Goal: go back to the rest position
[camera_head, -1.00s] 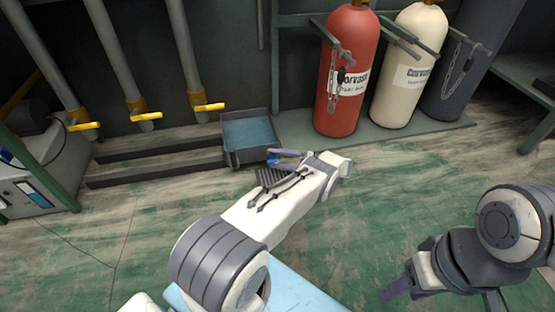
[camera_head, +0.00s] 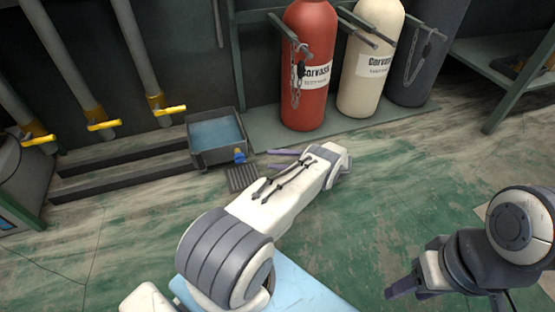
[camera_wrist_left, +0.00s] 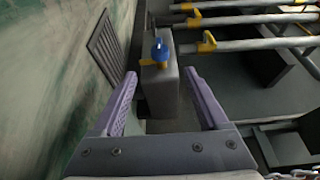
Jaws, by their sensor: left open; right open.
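My left gripper (camera_head: 280,159) is open and empty, low over the floor at the end of the white arm in the head view. Its purple fingers point left toward a blue-handled tap (camera_head: 239,155) on the front corner of a grey tank, with a gap between. In the left wrist view the open fingers (camera_wrist_left: 160,74) show, with the blue tap (camera_wrist_left: 159,47) beyond them and nothing held. My right gripper (camera_head: 404,286) is at the lower right, over green floor, away from everything. Only part of its fingers shows.
The grey tank (camera_head: 193,159) holds blue liquid. A floor grate (camera_head: 243,180) lies in front. Red (camera_head: 309,100) and cream (camera_head: 369,95) cylinders and a dark one stand behind. Pipes with yellow valves (camera_head: 104,125) are at left. The floor at right centre is clear.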

